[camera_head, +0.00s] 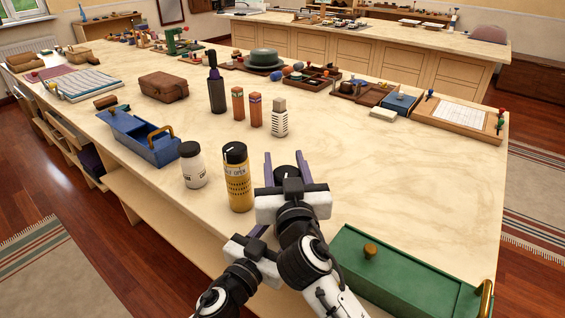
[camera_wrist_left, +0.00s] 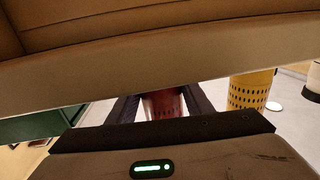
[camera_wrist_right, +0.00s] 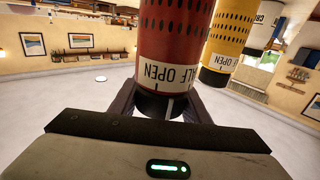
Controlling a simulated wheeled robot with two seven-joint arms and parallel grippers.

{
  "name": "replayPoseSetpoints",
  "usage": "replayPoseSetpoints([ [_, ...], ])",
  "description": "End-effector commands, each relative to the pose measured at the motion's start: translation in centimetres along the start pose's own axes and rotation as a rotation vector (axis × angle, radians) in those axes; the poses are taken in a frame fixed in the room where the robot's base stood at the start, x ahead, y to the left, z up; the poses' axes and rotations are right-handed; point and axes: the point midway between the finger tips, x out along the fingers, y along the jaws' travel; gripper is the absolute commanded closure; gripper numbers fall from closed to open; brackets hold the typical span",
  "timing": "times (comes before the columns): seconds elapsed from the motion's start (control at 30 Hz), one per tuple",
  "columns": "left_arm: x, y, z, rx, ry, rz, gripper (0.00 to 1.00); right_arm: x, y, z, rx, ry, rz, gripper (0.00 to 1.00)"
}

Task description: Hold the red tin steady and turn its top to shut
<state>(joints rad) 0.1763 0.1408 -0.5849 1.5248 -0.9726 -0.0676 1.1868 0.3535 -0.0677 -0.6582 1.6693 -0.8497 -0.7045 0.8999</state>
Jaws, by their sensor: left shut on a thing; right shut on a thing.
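The red tin (camera_wrist_right: 172,35) has a perforated red body, a white band reading "...LF OPEN" and a black top (camera_wrist_right: 158,103). In the right wrist view it appears upside down, and my right gripper (camera_wrist_right: 160,112) is shut around the black top. A white line shows on the top, a little to one side of a dark tick on the band. In the left wrist view, my left gripper (camera_wrist_left: 165,105) is shut on the tin's red body.
A yellow tin (camera_head: 238,185) with a black top stands close left of my grippers, beside a white jar (camera_head: 193,168). A green box (camera_head: 400,275) sits at the table's near right edge. A blue carrier (camera_head: 140,135) is at left.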

Motion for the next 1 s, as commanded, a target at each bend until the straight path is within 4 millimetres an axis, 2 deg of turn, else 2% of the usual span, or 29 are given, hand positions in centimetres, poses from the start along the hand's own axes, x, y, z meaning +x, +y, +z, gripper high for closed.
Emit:
replayPoseSetpoints([
  [0.43,0.0,0.0,0.1,0.004,-0.002,0.0,0.82,0.0,0.0,-0.1,0.0,0.002,0.011,0.8],
  [0.47,0.0,0.0,0.1,0.004,-0.002,0.0,0.82,0.0,0.0,-0.1,0.0,0.002,0.011,0.54],
  [0.57,0.0,0.0,0.1,0.003,-0.002,0.0,0.82,0.0,0.0,-0.1,0.0,0.001,0.011,0.38],
  [0.87,0.0,0.0,0.1,0.002,-0.002,0.0,0.82,0.0,0.0,-0.1,0.0,0.0,0.012,0.38],
  [1.0,0.0,0.0,0.1,0.001,-0.002,-0.001,0.82,0.0,0.1,-1.5,0.003,0.003,0.013,0.38],
])
